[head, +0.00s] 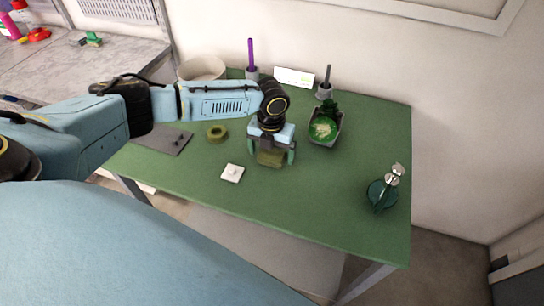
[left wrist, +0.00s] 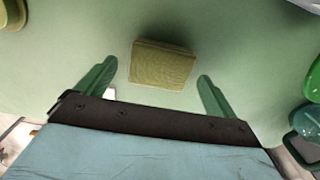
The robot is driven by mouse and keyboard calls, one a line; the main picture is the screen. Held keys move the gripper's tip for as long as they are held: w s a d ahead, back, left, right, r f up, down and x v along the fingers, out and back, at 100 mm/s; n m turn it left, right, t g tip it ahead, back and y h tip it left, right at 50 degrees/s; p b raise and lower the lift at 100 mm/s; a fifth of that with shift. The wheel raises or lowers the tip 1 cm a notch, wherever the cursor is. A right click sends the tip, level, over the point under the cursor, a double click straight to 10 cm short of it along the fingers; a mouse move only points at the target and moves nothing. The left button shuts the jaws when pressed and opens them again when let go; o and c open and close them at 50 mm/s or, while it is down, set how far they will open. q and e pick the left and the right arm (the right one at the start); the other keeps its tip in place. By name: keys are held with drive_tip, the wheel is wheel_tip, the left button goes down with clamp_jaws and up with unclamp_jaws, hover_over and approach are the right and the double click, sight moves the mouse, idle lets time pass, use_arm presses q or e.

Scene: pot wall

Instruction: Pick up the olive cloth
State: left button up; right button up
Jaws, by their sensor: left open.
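The olive cloth (head: 270,158) is a small folded block on the green table. In the head view it shows just below and between the fingers of my left gripper (head: 271,156). In the left wrist view the cloth (left wrist: 162,65) lies between and a little beyond the two green fingertips of the left gripper (left wrist: 156,70), with a gap on each side. The left gripper is open and empty. The arm hides part of the table behind it. My right gripper is in neither view.
On the green table (head: 300,215) are an olive ring (head: 217,133), a white square piece (head: 232,173), a dark grey mat (head: 163,138), a planter (head: 326,128) and a dark green bottle (head: 382,194). The front middle of the table is clear.

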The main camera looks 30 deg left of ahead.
sight(271, 155)
use_arm(q)
drive_tip(key=shift+f, duration=0.1)
drive_tip(key=shift+c, duration=0.2)
drive_tip(key=c, duration=1)
wheel_tip(271, 155, up, 10)
drive_tip(key=shift+r+p, duration=0.1)
drive_tip(key=shift+p, duration=0.2)
